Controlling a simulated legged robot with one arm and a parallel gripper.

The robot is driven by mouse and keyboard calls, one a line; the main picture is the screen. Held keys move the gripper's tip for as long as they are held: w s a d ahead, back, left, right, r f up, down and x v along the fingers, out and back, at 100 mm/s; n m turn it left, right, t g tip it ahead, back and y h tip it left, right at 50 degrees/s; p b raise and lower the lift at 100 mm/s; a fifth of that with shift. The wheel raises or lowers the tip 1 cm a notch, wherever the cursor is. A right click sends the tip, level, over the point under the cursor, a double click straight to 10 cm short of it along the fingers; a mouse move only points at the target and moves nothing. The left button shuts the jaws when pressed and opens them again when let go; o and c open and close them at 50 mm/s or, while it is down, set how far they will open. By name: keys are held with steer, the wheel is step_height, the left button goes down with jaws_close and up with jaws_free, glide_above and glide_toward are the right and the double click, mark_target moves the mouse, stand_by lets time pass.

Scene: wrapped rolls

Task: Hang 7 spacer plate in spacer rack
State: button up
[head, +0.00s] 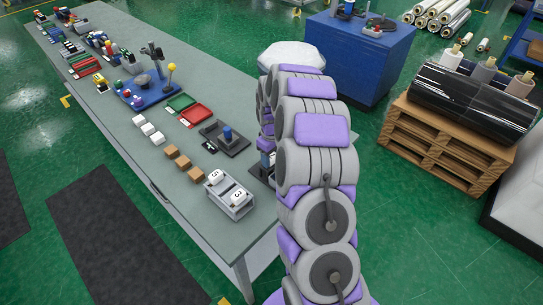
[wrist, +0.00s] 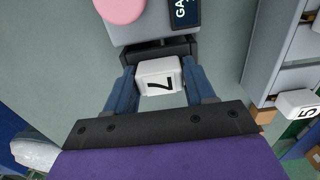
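The white 7 spacer plate (wrist: 160,77) shows in the wrist view between the two blue fingers of my gripper (wrist: 160,84). The fingers lie against both its sides, and my gripper looks shut on it. The plate is at the dark front part of a grey gauge unit (wrist: 150,32); I cannot tell whether it rests there. In the head view my arm hides the plate and most of my gripper. The grey spacer rack (head: 232,202) stands near the bench's near end and holds white plates marked 5 (head: 216,176) and 3 (head: 239,198). The 5 plate also shows at right in the wrist view (wrist: 297,102).
The long bench (head: 115,145) carries brown blocks (head: 184,163), white blocks (head: 147,128), a black tray with a blue knob (head: 227,135), and red (head: 197,115) and green trays. A blue cabinet (head: 360,60) and a pallet (head: 445,145) with a black roll stand to the right.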

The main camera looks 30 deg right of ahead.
steer(key=o, duration=0.5)
steer(key=shift+r, duration=0.1)
step_height(320, 180, up, 17)
steer(key=p, duration=0.2)
steer(key=shift+p, duration=0.35)
